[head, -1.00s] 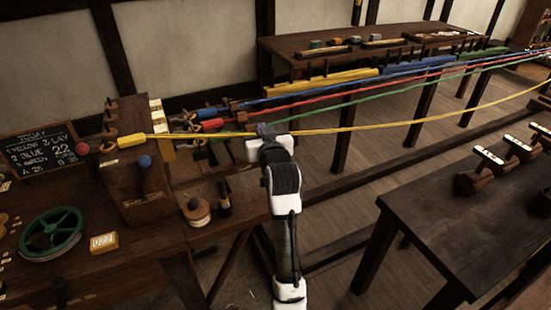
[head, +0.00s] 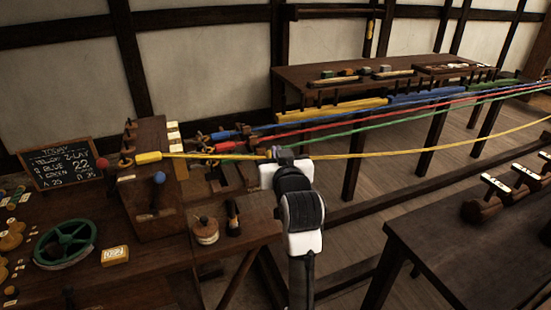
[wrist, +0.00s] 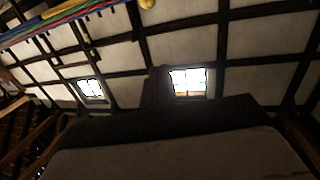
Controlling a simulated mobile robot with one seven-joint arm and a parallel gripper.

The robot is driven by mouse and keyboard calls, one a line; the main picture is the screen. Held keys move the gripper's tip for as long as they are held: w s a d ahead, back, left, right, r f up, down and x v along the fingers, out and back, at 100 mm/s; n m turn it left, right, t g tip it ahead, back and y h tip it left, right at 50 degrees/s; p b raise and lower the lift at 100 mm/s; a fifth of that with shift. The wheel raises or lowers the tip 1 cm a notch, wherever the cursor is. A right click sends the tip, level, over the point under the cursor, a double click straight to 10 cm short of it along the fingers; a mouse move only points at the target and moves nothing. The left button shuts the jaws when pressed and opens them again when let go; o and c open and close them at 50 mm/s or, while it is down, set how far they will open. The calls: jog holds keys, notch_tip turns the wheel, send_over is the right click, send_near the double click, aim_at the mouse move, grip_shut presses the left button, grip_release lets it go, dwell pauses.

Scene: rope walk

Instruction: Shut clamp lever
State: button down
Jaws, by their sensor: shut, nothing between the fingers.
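A wooden block (head: 152,200) on the left bench carries a lever with a blue ball knob (head: 159,178). A red ball knob (head: 102,163) shows at the block's left side. I cannot tell for sure which of these is the clamp lever. A yellow sleeve (head: 148,157) on the yellow rope lies at the top of the block. My gripper (head: 281,152) is to the right of the block, shut and empty. It overlaps the yellow rope in the picture; I cannot tell whether they touch. The wrist view shows neither knob clearly.
Yellow, green, red and blue ropes (head: 375,110) stretch right from the bench. A green wheel (head: 65,243), a labelled yellow box (head: 115,255) and a spool (head: 205,231) stand on the bench. A dark table (head: 455,250) is at right. Floor shows between.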

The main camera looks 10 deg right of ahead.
jog(key=shift+s+r, duration=0.6)
jog(key=shift+s, duration=0.35)
